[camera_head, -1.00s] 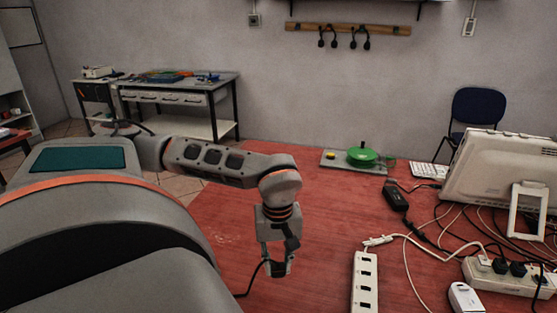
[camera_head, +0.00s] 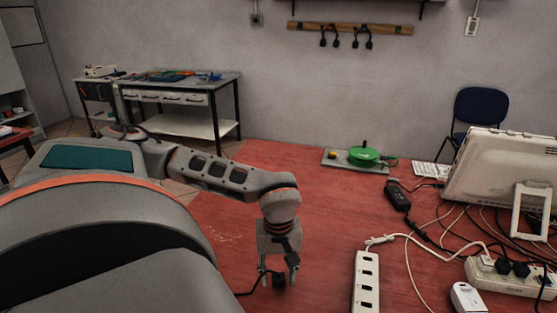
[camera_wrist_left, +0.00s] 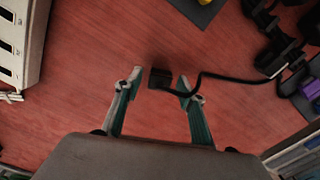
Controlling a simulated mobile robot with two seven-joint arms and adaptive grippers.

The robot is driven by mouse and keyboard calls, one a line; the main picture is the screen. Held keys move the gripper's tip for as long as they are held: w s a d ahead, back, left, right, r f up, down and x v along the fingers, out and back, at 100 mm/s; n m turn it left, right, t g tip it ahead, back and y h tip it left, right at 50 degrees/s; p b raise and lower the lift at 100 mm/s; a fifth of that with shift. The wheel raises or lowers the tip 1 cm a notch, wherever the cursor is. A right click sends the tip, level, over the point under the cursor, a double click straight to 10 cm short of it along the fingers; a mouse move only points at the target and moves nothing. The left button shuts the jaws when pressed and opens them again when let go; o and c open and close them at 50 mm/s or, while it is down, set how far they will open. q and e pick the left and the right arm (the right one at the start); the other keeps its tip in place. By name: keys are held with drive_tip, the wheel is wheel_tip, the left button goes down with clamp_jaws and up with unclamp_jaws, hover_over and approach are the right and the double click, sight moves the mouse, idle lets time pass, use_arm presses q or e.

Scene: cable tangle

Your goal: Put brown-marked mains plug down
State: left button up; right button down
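The black mains plug (camera_head: 279,281) lies on the red tabletop (camera_head: 225,215) at the lower middle of the head view, with its dark cable trailing left. In the left wrist view the plug (camera_wrist_left: 159,78) sits between the spread fingertips of my left gripper (camera_wrist_left: 160,86), with a gap to the left finger and close to the right one. Its cable curves off to the right. My left gripper (camera_head: 278,272) is open around the plug. I cannot make out a brown mark. My right gripper is out of view.
A white power strip (camera_head: 367,284) lies to the right. Beyond it are a second strip with plugs (camera_head: 512,277), a black power brick (camera_head: 397,197), tangled cables and a monitor (camera_head: 503,172). A green round object (camera_head: 363,156) sits on a board behind. Tabletop between is clear.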

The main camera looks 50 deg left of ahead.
sight(279, 277)
use_arm(q)
wheel_tip(279, 277, up, 12)
drive_tip(key=p, duration=0.1)
drive_tip(key=shift+r+p, duration=0.15)
drive_tip(key=shift+p, duration=0.2)
idle(0.8)
